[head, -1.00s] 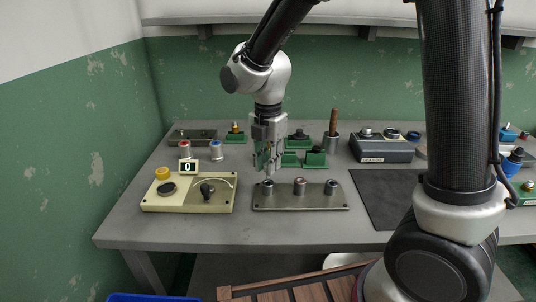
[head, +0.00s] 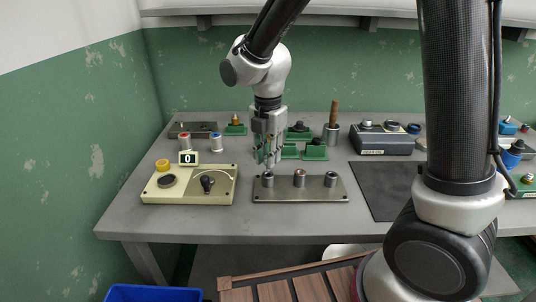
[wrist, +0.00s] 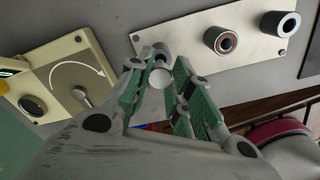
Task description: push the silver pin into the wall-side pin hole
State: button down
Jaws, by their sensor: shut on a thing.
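A metal plate (head: 285,197) on the bench carries three upright grey sleeves in a row. My gripper (head: 268,163) points down over the sleeve nearest the left wall, the wall-side hole (head: 268,181). Its green-padded fingers are shut on the silver pin, whose pale round end (wrist: 160,78) shows between them in the wrist view. The wall-side sleeve also shows just beyond the pin in the wrist view (wrist: 160,52). The pin's lower end is hidden, so I cannot tell whether it is inside the hole.
A cream box (head: 220,190) with a black lever and a "0" display stands left of the plate. Green blocks (head: 314,151) and a cup with a brown handle (head: 333,125) stand behind. A dark mat (head: 378,190) lies to the right.

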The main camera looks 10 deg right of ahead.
aim_at(268, 171)
jog(key=shift+f, duration=1.9)
jog(key=shift+r, duration=0.15)
jog(key=shift+r, duration=1.5)
jog(key=shift+f, duration=1.6)
dwell(0.4)
jog(key=c, duration=1.2)
grip_release()
notch_tip(268, 171, up, 12)
jog(key=shift+c, duration=0.4)
